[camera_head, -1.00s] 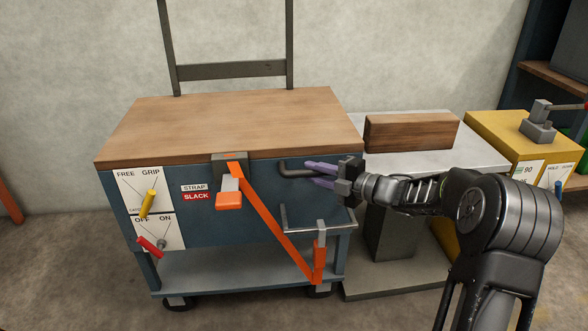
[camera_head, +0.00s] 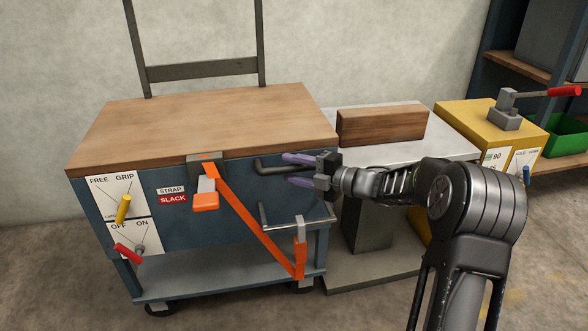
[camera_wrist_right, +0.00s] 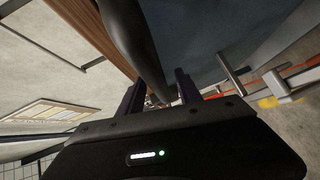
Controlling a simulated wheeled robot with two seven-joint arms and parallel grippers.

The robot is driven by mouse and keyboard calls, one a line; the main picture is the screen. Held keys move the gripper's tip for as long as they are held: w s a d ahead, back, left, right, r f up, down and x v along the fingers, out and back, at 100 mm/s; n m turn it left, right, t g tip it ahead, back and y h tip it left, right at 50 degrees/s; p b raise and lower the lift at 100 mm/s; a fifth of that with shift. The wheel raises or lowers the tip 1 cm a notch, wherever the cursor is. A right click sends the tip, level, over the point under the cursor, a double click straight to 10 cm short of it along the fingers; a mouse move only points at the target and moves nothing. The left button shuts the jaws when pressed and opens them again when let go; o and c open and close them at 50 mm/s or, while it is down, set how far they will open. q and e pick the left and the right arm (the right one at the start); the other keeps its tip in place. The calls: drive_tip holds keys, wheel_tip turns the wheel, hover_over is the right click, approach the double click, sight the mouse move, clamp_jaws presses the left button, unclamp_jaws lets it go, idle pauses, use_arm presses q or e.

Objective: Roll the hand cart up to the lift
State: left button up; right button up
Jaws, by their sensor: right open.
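The hand cart is a blue box with a wooden top (camera_head: 200,125), a lower shelf and dark wheels, standing at left. Its dark bent handle (camera_head: 268,165) sticks out on the front face, near the right corner. My right gripper (camera_head: 288,170) is open, its purple fingers at the handle. In the right wrist view, the dark bar (camera_wrist_right: 135,40) runs down toward the space between the fingers; contact cannot be told. A grey-topped stand (camera_head: 430,145) on a dark column, seemingly the lift, is close beside the cart's right side. My left gripper is not in view.
An orange strap (camera_head: 250,230) crosses the cart's front, beside a red SLACK label (camera_head: 173,199). Yellow (camera_head: 123,209) and red (camera_head: 127,253) levers are at its left. A wooden block (camera_head: 382,127) lies on the stand. A yellow box (camera_head: 480,123) with a red-handled lever stands further right.

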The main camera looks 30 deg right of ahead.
drive_tip(key=shift+s, duration=0.1)
drive_tip(key=p+v, duration=0.1)
drive_tip(key=v, duration=0.5)
drive_tip(key=shift+s+d+r+p, duration=0.15)
drive_tip(key=shift+s+d+p, duration=0.1)
drive_tip(key=shift+s+p, duration=0.05)
drive_tip(key=shift+s+d, duration=0.2)
drive_tip(key=shift+s, duration=0.2)
